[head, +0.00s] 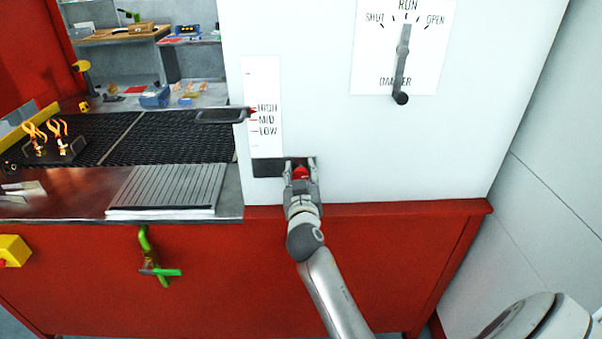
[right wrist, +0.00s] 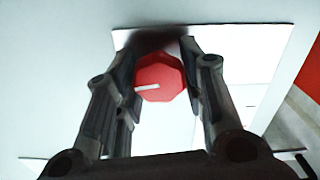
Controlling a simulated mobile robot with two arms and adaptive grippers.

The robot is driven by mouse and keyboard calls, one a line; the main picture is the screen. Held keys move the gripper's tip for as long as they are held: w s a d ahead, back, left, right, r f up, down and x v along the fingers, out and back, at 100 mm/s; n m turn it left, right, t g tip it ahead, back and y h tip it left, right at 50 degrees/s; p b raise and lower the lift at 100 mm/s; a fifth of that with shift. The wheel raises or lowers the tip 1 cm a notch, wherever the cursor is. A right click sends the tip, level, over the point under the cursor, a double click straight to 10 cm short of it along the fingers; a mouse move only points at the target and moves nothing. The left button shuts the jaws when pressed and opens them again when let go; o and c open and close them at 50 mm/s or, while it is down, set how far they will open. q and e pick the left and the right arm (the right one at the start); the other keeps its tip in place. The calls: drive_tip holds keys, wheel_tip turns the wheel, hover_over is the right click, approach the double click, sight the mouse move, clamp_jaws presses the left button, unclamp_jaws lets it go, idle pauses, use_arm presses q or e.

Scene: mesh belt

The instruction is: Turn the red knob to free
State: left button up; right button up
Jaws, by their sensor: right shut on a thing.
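The red knob (head: 301,173) is on the white panel, low down, just above the red ledge. In the right wrist view the knob (right wrist: 160,78) is many-sided, with a white pointer line aimed left and slightly down. My right gripper (head: 301,165) is at the knob, with one finger on each side, and it is shut on it. The right wrist view shows the two fingers (right wrist: 158,85) flanking the knob. The knob's labels cannot be read; the gripper and shadow cover part of its plate. My left gripper is not in view.
Above stands a scale (head: 263,85) marked HIGH, MID, LOW. A grey lever (head: 402,65) sits on a SHUT/RUN/OPEN plate to the upper right. A dark mesh belt (head: 185,135) and ridged grey plate (head: 168,187) lie left. A green handle (head: 150,255) hangs on the red front.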

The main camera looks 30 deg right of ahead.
drive_tip(key=n, duration=0.4)
drive_tip(key=shift+p, duration=0.4)
drive_tip(key=n+p, duration=0.1)
drive_tip(key=n, duration=0.3)
drive_tip(key=shift+a, duration=0.1)
drive_tip(key=n+p, duration=0.1)
drive_tip(key=n, duration=0.3)
drive_tip(key=shift+f+n, duration=0.1)
drive_tip(key=shift+n, duration=0.2)
drive_tip(key=shift+w+f+n+p, duration=0.1)
drive_tip(key=shift+n+p, duration=0.65)
drive_tip(key=shift+n, duration=0.95)
drive_tip(key=shift+n, duration=0.3)
drive_tip(key=o, duration=1)
drive_tip(key=shift+a, duration=0.1)
drive_tip(key=shift+o, duration=0.2)
